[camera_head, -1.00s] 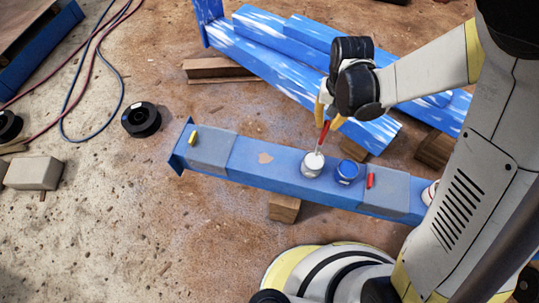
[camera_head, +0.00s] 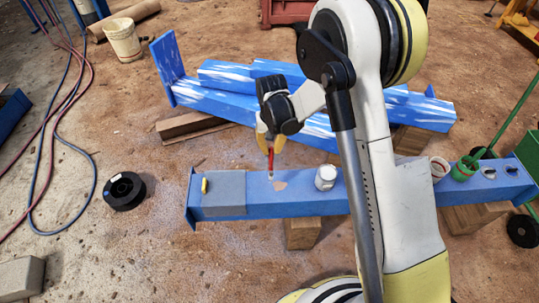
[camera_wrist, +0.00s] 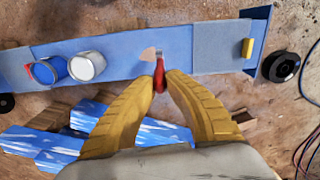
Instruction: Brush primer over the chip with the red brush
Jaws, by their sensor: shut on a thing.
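My gripper (camera_head: 270,140) is shut on the red brush (camera_head: 270,160), which points down over the blue beam (camera_head: 400,201). The chip (camera_head: 280,185) is a bare tan patch on the beam's top face. The brush tip is just beside the chip, at its left in the head view; I cannot tell whether it touches the beam. In the wrist view, the brush (camera_wrist: 159,78) hangs between the yellow fingers, its tip just right of the chip (camera_wrist: 149,55). The white can (camera_head: 325,178) stands on the beam to the right of the chip.
A blue can (camera_wrist: 49,69) stands beside the white can. A grey patch (camera_head: 224,192) with a small yellow item (camera_head: 204,186) covers the beam's left end. More blue beams (camera_head: 220,100) lie behind; a black spool (camera_head: 124,191) is left.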

